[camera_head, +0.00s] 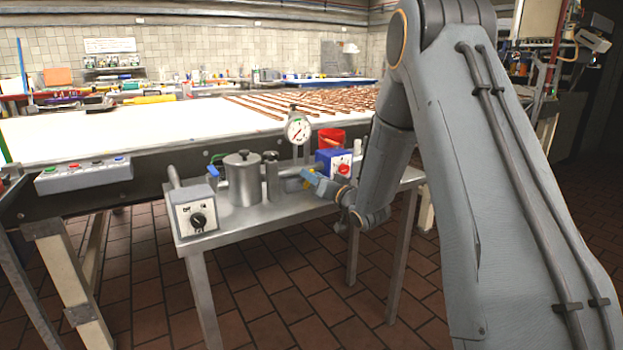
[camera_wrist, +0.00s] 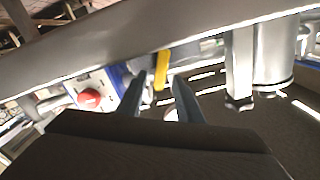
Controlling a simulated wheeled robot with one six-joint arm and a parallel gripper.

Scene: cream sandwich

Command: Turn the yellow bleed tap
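The yellow bleed tap (camera_wrist: 161,70) shows in the wrist view as a short yellow lever. My gripper (camera_wrist: 160,84) is open, its two dark fingers apart with the lever between their tips. Clear gaps show on both sides of the lever, and I see no contact. In the head view, my gripper (camera_head: 318,184) is at the right part of the small metal table, beside the blue box. A small yellow patch, likely the tap, shows at its tip there; the rest is hidden by the gripper.
A blue box with a red button (camera_head: 343,170) stands close to my gripper. A pressure gauge (camera_head: 298,131), a steel pot (camera_head: 243,180) and a control box with a black knob (camera_head: 197,216) share the metal table (camera_head: 262,220). A white conveyor (camera_head: 90,135) runs behind.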

